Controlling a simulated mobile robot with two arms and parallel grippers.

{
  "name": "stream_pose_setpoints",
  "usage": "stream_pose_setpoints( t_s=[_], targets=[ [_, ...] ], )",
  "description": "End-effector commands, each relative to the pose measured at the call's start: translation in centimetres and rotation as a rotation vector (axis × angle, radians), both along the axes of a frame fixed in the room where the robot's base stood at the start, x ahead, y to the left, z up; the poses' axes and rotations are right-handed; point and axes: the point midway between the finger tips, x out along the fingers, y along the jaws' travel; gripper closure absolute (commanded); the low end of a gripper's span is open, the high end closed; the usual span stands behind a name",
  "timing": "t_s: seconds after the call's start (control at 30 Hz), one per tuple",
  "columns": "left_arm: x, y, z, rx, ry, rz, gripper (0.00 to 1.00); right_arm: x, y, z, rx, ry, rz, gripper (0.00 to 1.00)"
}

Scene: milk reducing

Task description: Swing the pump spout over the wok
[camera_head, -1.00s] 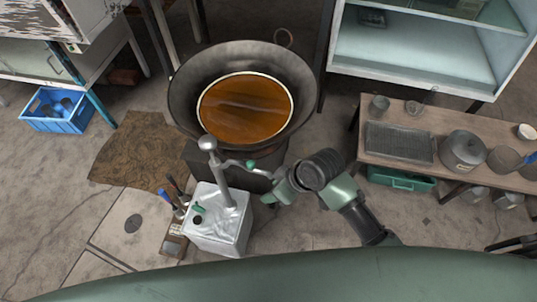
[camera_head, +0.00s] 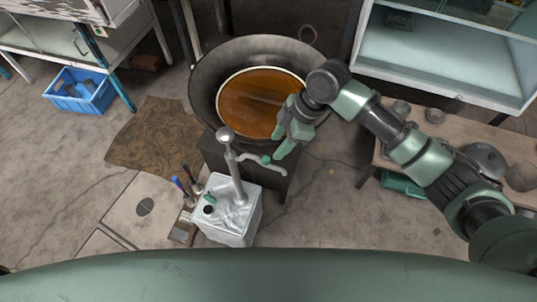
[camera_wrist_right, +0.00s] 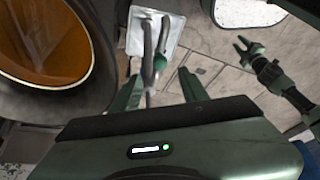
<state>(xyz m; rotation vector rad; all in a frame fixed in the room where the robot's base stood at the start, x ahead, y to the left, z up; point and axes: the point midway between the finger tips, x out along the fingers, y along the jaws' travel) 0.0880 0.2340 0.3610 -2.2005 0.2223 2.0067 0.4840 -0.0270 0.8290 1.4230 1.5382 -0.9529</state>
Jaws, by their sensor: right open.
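The pump (camera_head: 235,175) stands upright on a silver-white canister (camera_head: 232,218). Its thin spout (camera_head: 280,170) reaches to the right and bends down, with a green piece (camera_head: 266,160) partway along. The spout end is outside the wok (camera_head: 203,92), in front of its rim. The wok holds orange-brown liquid. My right gripper (camera_head: 279,146) is open, above the green piece and near the wok's front right rim. In the right wrist view, the spout (camera_wrist_right: 149,65) shows between the spread right fingers (camera_wrist_right: 158,90); contact cannot be told. My left gripper (camera_wrist_right: 250,50) shows there too, open and empty.
The wok rests on a dark stove (camera_head: 215,150). Tools with blue and black handles (camera_head: 183,188) stand left of the canister. A low bench (camera_head: 440,130) with pots is on the right, and a blue crate (camera_head: 90,105) is far left.

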Motion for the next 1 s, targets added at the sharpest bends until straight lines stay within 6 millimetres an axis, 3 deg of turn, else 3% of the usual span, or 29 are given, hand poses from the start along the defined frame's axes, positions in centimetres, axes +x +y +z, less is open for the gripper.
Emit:
stream_pose_setpoints(
  t_s=[0.5, 0.87, 1.0],
  targets=[
    [0.0, 0.0, 0.3, 0.0, 0.0, 0.0, 0.67, -0.2, 2.7, -6.3, 0.001, 0.002, 0.002, 0.56],
    [-0.1, 0.1, 0.3, 0.001, 0.001, 0.0, 0.67, -0.2, 2.9, -7.0, 0.0, -0.001, 0.002, 0.56],
    [-0.1, 0.1, 0.3, 0.001, 0.001, 0.0, 0.67, -0.3, 2.9, -7.0, 0.0, -0.001, 0.002, 0.92]
  ],
)
